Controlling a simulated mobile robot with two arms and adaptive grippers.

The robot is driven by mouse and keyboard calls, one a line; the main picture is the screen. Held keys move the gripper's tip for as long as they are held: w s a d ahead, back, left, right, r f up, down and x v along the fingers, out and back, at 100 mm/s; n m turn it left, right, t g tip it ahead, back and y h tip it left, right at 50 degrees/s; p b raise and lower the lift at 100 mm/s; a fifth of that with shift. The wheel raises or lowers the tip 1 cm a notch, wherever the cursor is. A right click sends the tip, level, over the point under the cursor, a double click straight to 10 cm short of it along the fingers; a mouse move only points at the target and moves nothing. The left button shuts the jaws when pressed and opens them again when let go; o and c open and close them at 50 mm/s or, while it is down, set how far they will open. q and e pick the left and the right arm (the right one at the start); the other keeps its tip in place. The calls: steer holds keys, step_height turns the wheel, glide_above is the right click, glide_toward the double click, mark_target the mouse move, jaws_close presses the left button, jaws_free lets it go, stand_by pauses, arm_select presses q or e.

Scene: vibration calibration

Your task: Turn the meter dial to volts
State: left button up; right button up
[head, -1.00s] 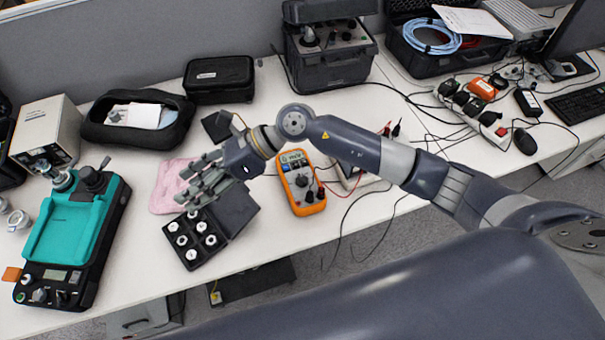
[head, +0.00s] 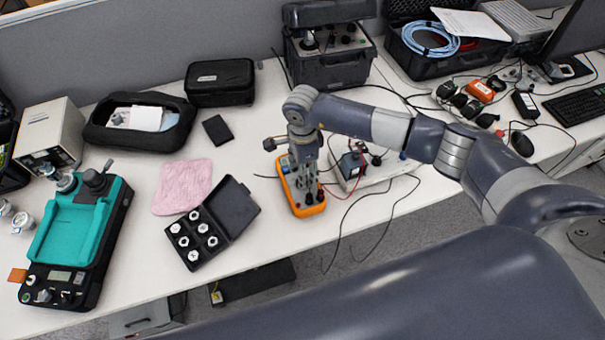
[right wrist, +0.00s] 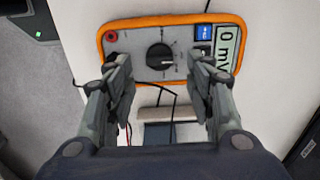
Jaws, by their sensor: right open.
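The orange multimeter (head: 299,204) lies on the white table, mostly covered by my right gripper (head: 308,185) in the head view. In the right wrist view the meter (right wrist: 170,18) shows its grey face. Its round black dial (right wrist: 160,57) sits in the middle and its display (right wrist: 227,48) reads "0 mV" on the right. My right gripper (right wrist: 160,90) is open, its two fingers apart on either side below the dial, with nothing between them but a view of the meter and cables. My left gripper is not in view.
An open black case of white-topped pieces (head: 203,238) and a pink cloth (head: 181,187) lie left of the meter. A white device with cables (head: 365,168) stands close on its right. A teal-topped instrument (head: 72,232) is at far left.

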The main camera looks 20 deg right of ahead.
steer(key=shift+f, duration=1.95)
steer(key=shift+c, duration=0.5)
steer(key=c, duration=1)
